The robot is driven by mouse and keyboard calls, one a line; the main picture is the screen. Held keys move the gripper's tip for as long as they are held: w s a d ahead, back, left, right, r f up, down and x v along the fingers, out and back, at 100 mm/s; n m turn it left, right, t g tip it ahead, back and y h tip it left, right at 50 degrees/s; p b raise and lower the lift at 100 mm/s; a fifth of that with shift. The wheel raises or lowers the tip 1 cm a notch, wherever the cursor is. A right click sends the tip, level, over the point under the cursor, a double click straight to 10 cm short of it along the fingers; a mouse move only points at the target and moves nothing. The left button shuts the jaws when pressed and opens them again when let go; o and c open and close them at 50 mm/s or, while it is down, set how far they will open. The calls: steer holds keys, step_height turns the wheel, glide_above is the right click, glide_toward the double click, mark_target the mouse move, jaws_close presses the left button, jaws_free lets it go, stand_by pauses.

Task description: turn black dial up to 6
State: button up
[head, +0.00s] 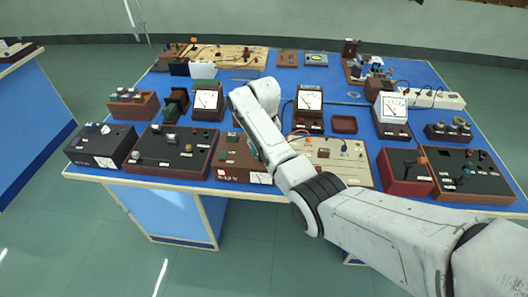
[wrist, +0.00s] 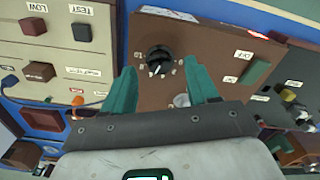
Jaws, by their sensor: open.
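The black dial (wrist: 158,60) sits on the face of a brown box (wrist: 150,92) in the wrist view, with small marks around it that I cannot read. A pale pointer mark shows on its lower side. My gripper (wrist: 160,66) is open, with one teal finger left of the dial and one right of it. Gaps show between both fingers and the dial; their depth relative to it is unclear. In the head view the brown box (head: 231,170) is partly behind my arm, and the dial is hidden.
A cream panel (wrist: 72,58) adjoins at left. In the head view a dark box (head: 172,150) stands left, and several instruments crowd the blue bench (head: 365,180).

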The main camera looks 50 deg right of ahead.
step_height(320, 180, up, 8)
steer(key=b, duration=0.1)
steer(key=shift+r, duration=0.15)
stand_by(0.5)
steer(key=s+a+f+n+b, duration=0.1)
steer(key=s+a+f+n, duration=0.2)
steer(key=s+a+f, duration=0.95)
steer(key=s+a+f+n, duration=0.1)
steer(key=s+a+f, duration=0.1)
steer(key=s, duration=0.9)
steer(key=s+a+f+n+t+b, duration=0.1)
steer(key=s+a, duration=0.2)
steer(key=s, duration=0.8)
steer(key=shift+s+f+n, duration=0.25)
steer(key=shift+f+n, duration=0.05)
steer(key=shift+f, duration=0.1)
